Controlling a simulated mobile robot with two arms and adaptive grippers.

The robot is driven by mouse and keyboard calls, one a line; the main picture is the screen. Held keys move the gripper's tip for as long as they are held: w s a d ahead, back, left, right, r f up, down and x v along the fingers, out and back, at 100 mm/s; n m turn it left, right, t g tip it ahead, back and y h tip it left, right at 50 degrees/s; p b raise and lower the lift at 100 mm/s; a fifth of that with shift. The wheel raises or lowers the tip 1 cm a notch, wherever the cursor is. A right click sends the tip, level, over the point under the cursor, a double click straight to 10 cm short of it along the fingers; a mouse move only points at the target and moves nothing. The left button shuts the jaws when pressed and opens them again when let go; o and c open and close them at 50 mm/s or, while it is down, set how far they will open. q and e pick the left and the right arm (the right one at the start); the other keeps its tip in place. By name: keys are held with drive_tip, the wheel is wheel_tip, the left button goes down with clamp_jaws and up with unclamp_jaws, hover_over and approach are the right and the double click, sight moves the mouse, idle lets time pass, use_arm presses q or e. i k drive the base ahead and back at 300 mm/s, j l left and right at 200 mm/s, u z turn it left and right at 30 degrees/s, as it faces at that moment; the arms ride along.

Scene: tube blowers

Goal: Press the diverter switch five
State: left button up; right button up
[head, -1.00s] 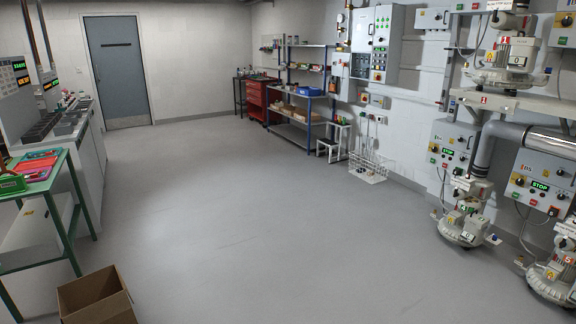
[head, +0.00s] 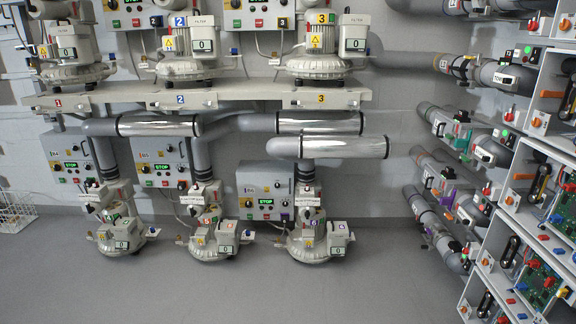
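The lower middle blower (head: 211,240) carries a red 5 label and stands near the floor, left of the blower labelled 6 (head: 318,243). A grey diverter-like housing (head: 205,200) with a small white label sits on top of blower 5, under a vertical pipe. Which small part is diverter switch five is too small to tell. Neither of my grippers is in view.
A shelf (head: 240,100) carries blowers labelled 1, 2 and 3 above. Wide silver pipes (head: 330,147) stick out below it. Racks with pipes and electronics (head: 535,190) line the right side. A white wire basket (head: 15,212) stands at left. The grey floor (head: 200,290) in front is clear.

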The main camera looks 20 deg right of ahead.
sight(487, 211)
drive_tip(key=l+z, duration=0.2)
drive_tip(key=z, duration=0.2)
drive_tip(key=l+z, duration=0.25)
drive_tip(key=z, duration=0.15)
drive_tip(key=l+z, duration=0.25)
drive_tip(key=z, duration=0.15)
drive_tip(key=l+z, duration=0.2)
drive_tip(key=z, duration=0.2)
drive_tip(key=i+j, duration=0.05)
